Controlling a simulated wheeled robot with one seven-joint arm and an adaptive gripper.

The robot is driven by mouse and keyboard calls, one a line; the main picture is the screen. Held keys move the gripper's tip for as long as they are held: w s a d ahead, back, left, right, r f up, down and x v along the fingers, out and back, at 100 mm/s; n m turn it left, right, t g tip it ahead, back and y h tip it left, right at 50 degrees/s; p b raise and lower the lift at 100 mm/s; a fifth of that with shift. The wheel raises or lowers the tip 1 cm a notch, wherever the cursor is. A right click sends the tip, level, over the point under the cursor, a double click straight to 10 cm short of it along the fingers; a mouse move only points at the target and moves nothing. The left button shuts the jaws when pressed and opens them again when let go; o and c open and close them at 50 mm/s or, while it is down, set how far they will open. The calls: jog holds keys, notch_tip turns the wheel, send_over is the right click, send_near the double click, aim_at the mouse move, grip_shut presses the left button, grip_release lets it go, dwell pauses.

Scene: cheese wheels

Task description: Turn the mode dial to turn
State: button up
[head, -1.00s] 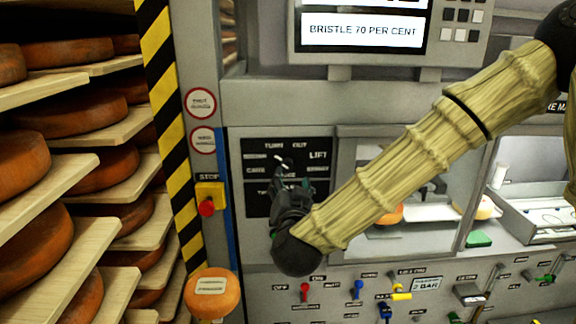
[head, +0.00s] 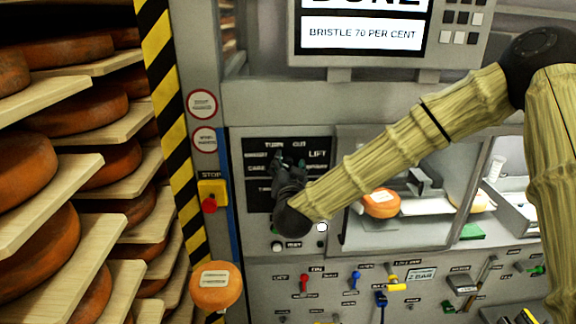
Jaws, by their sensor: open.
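The mode dial's black panel (head: 256,148) is on the grey machine front, with labels such as TURN, OUT and LIFT around its upper part. The dial itself is hidden behind my gripper, so I cannot tell its setting. My gripper (head: 289,160) is open in front of the panel, its fingertips just below the TURN and OUT labels. I cannot tell whether the fingers touch the dial.
A yellow box with a red stop button (head: 209,204) is left of the panel. A cheese wheel (head: 215,287) stands below it. Shelves of cheese wheels (head: 60,250) fill the left. A screen (head: 362,34) hangs above. Coloured levers (head: 380,299) line the lower front.

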jog(key=shift+c, duration=0.4)
jog(key=c, duration=1)
jog(key=shift+o, duration=0.2)
jog(key=shift+f+m+b, duration=0.15)
jog(key=shift+m+b, duration=0.35)
jog(key=shift+b, duration=0.5)
jog(key=m+b, duration=0.2)
jog(key=b, duration=0.2)
jog(key=shift+f, duration=0.1)
jog(key=m+b, duration=0.1)
jog(key=b, duration=0.2)
jog(key=shift+m, duration=0.4)
jog(key=shift+m+b, duration=0.6)
jog(key=shift+b, duration=0.25)
jog(key=shift+r+m+b, duration=0.3)
